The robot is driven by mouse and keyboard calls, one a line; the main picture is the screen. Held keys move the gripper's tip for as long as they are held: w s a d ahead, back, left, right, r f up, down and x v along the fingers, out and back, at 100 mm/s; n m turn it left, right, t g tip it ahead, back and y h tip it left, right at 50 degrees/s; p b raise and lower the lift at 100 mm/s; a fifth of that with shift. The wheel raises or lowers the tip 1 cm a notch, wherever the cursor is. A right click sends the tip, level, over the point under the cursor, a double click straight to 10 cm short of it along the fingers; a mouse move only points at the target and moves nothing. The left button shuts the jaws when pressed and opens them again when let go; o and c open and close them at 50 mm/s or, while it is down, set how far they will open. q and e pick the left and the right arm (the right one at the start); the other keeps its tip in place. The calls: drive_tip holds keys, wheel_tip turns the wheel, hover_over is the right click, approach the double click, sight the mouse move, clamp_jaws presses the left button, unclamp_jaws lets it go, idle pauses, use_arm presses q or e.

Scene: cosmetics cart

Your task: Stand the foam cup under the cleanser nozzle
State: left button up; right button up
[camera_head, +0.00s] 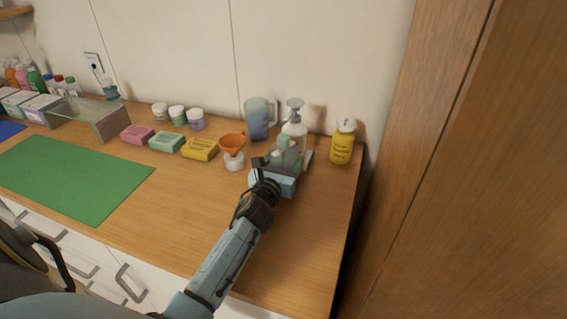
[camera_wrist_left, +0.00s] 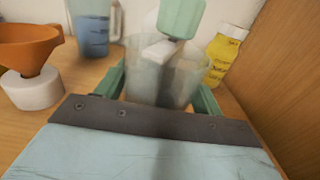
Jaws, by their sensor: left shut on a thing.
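My left gripper (camera_head: 276,168) is at the right end of the counter, with its green fingers shut on the translucent foam cup (camera_wrist_left: 143,78). The cup looks upright. A green pump head (camera_wrist_left: 182,16) with a pale nozzle (camera_wrist_left: 158,50) is at the cup's mouth in the left wrist view; the nozzle appears over the cup, but I cannot tell its exact depth. The green head also shows in the head view (camera_head: 284,142), just beyond the gripper. The cup's base and most of the cleanser's body are hidden. My right gripper is not in view.
A white pump bottle (camera_head: 294,128) stands close behind. A yellow bottle (camera_head: 342,146) is to the right, near the wooden panel (camera_head: 420,180). A blue jug (camera_head: 257,122) and an orange funnel (camera_head: 232,142) on a white jar are to the left. The front counter is clear.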

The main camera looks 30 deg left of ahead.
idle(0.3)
use_arm(q)
drive_tip(key=shift+f, duration=0.2)
drive_tip(key=o, duration=1.2)
drive_tip(key=shift+o, duration=0.2)
drive_tip(key=shift+r, duration=0.1)
drive_tip(key=shift+s+r, duration=0.1)
drive_tip(key=shift+s, duration=0.05)
drive_tip(key=v, duration=1.1)
drive_tip(key=shift+s+d, duration=0.25)
drive_tip(key=shift+s, duration=0.1)
